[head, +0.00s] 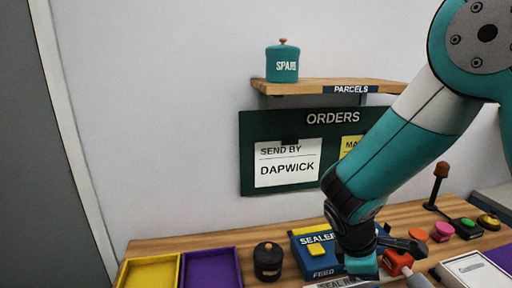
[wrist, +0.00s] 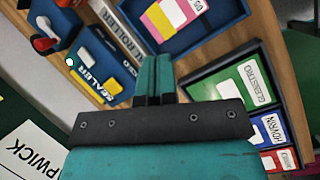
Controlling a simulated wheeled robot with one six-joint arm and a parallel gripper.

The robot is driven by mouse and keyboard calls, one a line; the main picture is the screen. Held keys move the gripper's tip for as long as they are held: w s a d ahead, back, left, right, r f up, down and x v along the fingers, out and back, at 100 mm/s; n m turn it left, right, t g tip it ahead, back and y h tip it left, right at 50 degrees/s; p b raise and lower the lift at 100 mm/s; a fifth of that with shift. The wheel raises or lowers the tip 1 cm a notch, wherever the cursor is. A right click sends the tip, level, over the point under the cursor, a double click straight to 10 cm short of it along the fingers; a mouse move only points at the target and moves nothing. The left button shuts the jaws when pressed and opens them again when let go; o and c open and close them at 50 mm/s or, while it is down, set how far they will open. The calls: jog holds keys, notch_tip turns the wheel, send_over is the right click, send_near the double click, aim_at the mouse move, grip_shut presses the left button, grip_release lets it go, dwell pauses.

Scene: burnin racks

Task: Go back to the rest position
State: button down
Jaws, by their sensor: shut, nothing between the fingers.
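My gripper (head: 362,266) is low over the bench at the bottom of the head view, beside the blue sealer box (head: 306,262). The arm comes down from the upper right. In the wrist view the two teal fingers of my gripper (wrist: 153,68) are together with nothing between them. The sealer (wrist: 82,82) also shows at the upper left of that view. Whether the fingertips touch anything below cannot be told.
Around my gripper are a red device (head: 394,263), a black jar (head: 267,262), a purple tray (head: 212,252) and a yellow tray (head: 121,272). A shelf (head: 310,88) with a teal canister (head: 282,66) is above the orders board (head: 248,150). A dark post (head: 437,188) stands right.

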jog(key=s+a+r+m+y, duration=0.3)
jog(key=s+a+r+y, duration=0.1)
jog(key=s+r, duration=0.4)
jog(key=s+a+r+m+y, duration=0.4)
jog(key=s+r+y, duration=0.1)
jog(key=s+r, duration=0.3)
jog(key=shift+s+a+r+g, duration=0.15)
jog(key=shift+s+a+g, duration=0.2)
jog(key=shift+s, duration=0.55)
dwell(0.3)
